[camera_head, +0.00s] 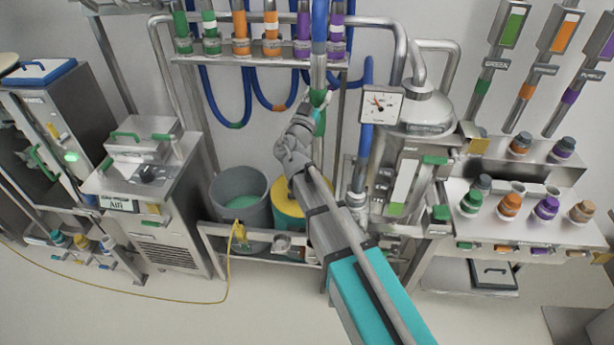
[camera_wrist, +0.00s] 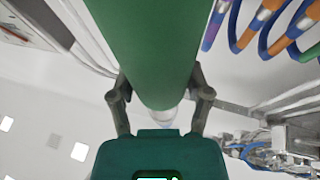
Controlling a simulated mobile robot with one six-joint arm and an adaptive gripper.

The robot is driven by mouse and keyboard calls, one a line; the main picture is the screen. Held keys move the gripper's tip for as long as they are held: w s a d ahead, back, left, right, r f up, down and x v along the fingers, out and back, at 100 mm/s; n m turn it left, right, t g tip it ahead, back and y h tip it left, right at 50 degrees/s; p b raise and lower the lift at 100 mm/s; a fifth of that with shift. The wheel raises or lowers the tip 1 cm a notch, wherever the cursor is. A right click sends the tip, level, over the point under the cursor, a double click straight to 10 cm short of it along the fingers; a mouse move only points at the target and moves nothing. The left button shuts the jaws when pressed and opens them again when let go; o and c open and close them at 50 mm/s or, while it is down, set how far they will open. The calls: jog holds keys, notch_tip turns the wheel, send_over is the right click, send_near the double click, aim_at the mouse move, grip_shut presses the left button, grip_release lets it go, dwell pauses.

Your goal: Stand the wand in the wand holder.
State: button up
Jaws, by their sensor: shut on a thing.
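My gripper (camera_head: 317,106) is up near the coupling rack in the head view. Its two fingers close on either side of a thick green tube, which I take to be the wand (camera_head: 320,127). In the wrist view my gripper (camera_wrist: 160,92) shows with a finger on each side of the wand (camera_wrist: 145,35), which fills the upper middle. In the head view the wand looks about upright, with a grey part and a blue part in line above the grip. My arm covers what is below it. I cannot clearly identify the wand holder.
A pipe rack (camera_head: 262,62) with colour-banded couplings and blue hoses stands behind. A dial gauge (camera_head: 381,105) and steel vessel (camera_head: 412,112) are close on the right. A grey bin (camera_head: 228,186) and yellow drum (camera_head: 284,203) stand below. A yellow cord crosses the floor.

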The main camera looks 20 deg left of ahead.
jog(key=shift+s+a, duration=0.15)
jog(key=shift+a, duration=0.05)
jog(key=shift+f+b, duration=0.45)
notch_tip(320, 180, down, 28)
jog(key=b, duration=2.7)
jog(key=shift+s+d+f+b, duration=0.1)
jog(key=shift+d+f+b, duration=0.05)
jog(key=shift+b, duration=0.15)
jog(key=shift+f, duration=0.1)
jog(key=shift+f+b, duration=2.3)
jog(key=shift+b, duration=0.1)
jog(key=shift+f, duration=0.2)
jog(key=shift+f+b, duration=2.85)
jog(key=shift+b, duration=0.2)
jog(key=shift+f, duration=0.15)
